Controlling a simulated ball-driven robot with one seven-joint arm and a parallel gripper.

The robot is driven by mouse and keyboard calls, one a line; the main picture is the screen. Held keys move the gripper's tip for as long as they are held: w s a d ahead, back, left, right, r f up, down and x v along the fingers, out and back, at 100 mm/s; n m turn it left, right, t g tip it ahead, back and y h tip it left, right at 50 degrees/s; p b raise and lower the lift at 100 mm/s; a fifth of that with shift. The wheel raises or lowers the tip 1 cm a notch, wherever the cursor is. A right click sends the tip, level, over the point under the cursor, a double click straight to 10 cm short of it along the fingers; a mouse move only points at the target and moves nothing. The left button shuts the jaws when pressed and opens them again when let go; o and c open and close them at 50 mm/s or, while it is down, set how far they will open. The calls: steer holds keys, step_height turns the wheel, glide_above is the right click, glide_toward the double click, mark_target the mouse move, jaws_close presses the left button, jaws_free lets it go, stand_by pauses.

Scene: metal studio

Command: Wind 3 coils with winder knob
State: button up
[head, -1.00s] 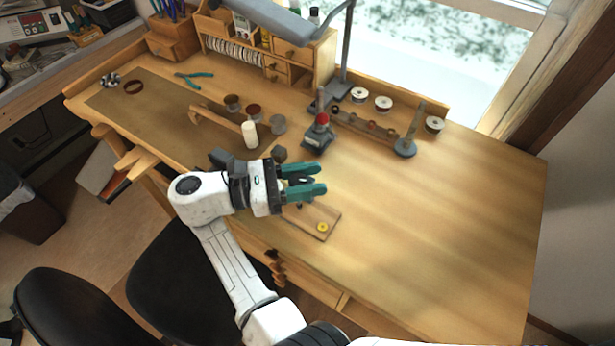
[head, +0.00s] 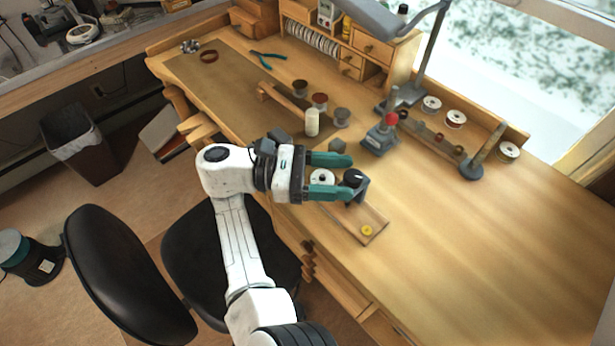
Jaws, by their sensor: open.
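The winder is a small wooden board (head: 362,222) near the front edge of the bench, with a round yellow piece (head: 367,230) at its near right end. At its far end are a white round disc (head: 322,177) and a dark rounded part (head: 355,180), which looks like the winder knob. My gripper (head: 344,175) has teal fingers and is open. In the picture the white disc shows between the fingers, and the dark part is at the fingertips. I cannot tell whether they touch. The fingers partly hide the winder's far end.
A red-topped grey device (head: 381,136) stands just behind. A white cylinder (head: 312,122) and small pots (head: 320,103) are at the back left. The bench's right side is clear.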

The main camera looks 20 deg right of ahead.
steer(key=shift+b+v, duration=1.85)
steer(key=shift+v, duration=1.1)
